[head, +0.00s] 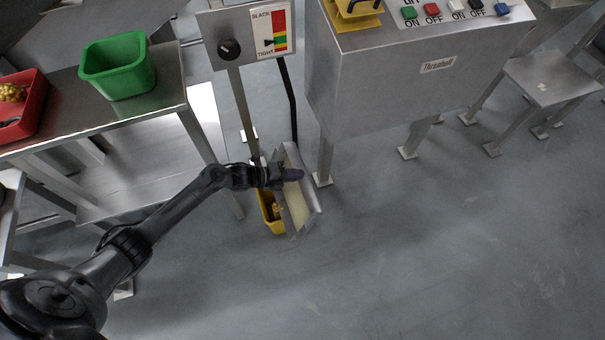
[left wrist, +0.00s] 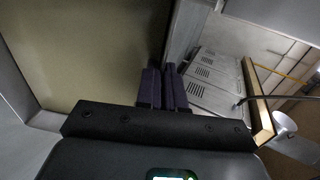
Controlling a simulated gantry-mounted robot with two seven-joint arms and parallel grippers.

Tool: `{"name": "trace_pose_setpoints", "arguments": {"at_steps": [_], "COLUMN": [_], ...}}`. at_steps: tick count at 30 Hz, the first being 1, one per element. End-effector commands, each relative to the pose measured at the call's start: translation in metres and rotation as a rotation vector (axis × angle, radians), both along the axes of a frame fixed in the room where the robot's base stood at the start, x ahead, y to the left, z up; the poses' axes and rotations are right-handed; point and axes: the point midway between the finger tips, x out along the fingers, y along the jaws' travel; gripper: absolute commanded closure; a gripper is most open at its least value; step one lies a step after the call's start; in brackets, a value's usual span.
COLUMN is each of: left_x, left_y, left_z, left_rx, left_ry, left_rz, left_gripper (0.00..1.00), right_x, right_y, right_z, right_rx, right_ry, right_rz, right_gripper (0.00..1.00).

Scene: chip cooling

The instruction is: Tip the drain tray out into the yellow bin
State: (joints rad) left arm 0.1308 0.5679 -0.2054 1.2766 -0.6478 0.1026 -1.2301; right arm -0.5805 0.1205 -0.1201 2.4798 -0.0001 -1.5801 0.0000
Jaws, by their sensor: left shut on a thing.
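The drain tray (head: 312,197) is a long grey metal trough with a pale yellowish inside, low near the floor in the head view. My left gripper (head: 292,174) is shut on its wall near the far end. In the left wrist view the dark purple fingers (left wrist: 163,88) pinch the tray's thin metal wall (left wrist: 182,38), with the tray's yellowish inside (left wrist: 90,45) at left. The yellow bin (head: 268,219) is just left of the tray, partly hidden by the tray and my arm. Some yellow-brown pieces show in the bin. The tray's exact tilt is hard to tell.
A steel machine (head: 400,90) with buttons stands behind and right of the tray. A slack/tight gauge post (head: 240,110) stands behind it. At left a steel table (head: 60,122) holds a green bin (head: 122,75) and a red bin (head: 33,105).

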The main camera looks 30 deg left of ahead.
Motion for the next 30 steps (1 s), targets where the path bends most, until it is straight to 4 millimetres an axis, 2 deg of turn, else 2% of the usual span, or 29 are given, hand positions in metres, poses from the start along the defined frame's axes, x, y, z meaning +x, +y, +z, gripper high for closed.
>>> {"name": "trace_pose_setpoints", "arguments": {"at_steps": [15, 30], "left_x": [-0.027, -0.031], "left_y": [0.022, 0.026], "left_z": [0.008, 0.010], "left_rx": [-0.110, -0.128], "left_ry": [-0.144, -0.168], "left_rz": [0.000, 0.001], "left_gripper": [1.00, 1.00], "right_x": [0.000, 0.000], "right_y": [0.000, 0.000], "right_z": [-0.014, -0.015], "right_rx": [0.000, 0.000], "right_ry": [0.000, 0.000], "right_rz": [0.000, 0.000], "right_gripper": [0.57, 0.57]}}
